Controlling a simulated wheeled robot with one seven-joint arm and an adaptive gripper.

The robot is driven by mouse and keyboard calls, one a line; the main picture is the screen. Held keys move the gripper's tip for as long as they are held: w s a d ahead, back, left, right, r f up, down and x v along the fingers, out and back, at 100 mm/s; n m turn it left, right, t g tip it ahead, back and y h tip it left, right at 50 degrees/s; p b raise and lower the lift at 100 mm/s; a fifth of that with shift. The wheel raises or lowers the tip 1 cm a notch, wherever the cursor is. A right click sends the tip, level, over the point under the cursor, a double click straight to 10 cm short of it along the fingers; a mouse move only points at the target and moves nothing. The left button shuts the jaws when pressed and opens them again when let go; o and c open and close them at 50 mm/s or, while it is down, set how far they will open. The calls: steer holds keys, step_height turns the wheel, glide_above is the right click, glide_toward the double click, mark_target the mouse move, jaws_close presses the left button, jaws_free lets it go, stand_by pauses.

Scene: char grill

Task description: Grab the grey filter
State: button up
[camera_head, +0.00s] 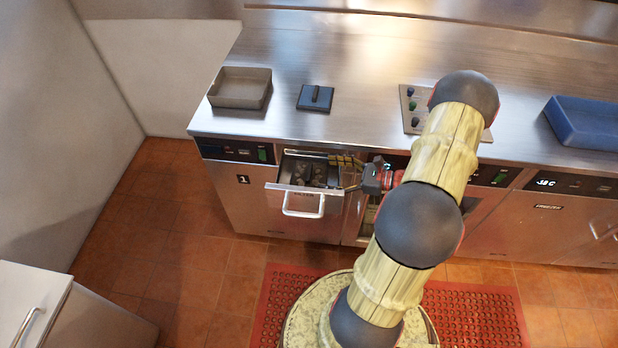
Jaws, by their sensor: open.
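A pulled-out metal drawer (272,187) with a handle (303,204) on its front is open below the counter. Dark grey pieces (312,174) lie inside it. I cannot tell whether one of them is the grey filter, as they are small and shaded. My gripper (347,173) is open, with yellowish fingers pointing left, at the right edge of the drawer. It appears empty. I cannot tell whether the fingers touch the drawer side.
On the counter are a grey tray (240,102), a dark flat block with a handle (315,98), a panel with round knobs (411,107) and a blue tray (583,122). A white cabinet (32,297) stands at lower left. Tiled floor (180,270) between is clear.

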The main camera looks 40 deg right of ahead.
mark_target(309, 171)
steer(key=x, duration=0.2)
steer(key=b+x, duration=0.1)
steer(key=x, duration=0.1)
steer(key=shift+s+a+f+b, duration=0.1)
steer(key=shift+s+f+b, duration=0.1)
steer(key=shift+b, duration=0.1)
steer(key=shift+w+a, duration=0.2)
steer(key=shift+w, duration=0.3)
steer(key=shift+c, duration=0.3)
steer(key=c, duration=1.5)
steer(key=shift+c, duration=0.3)
steer(key=shift+r, duration=0.1)
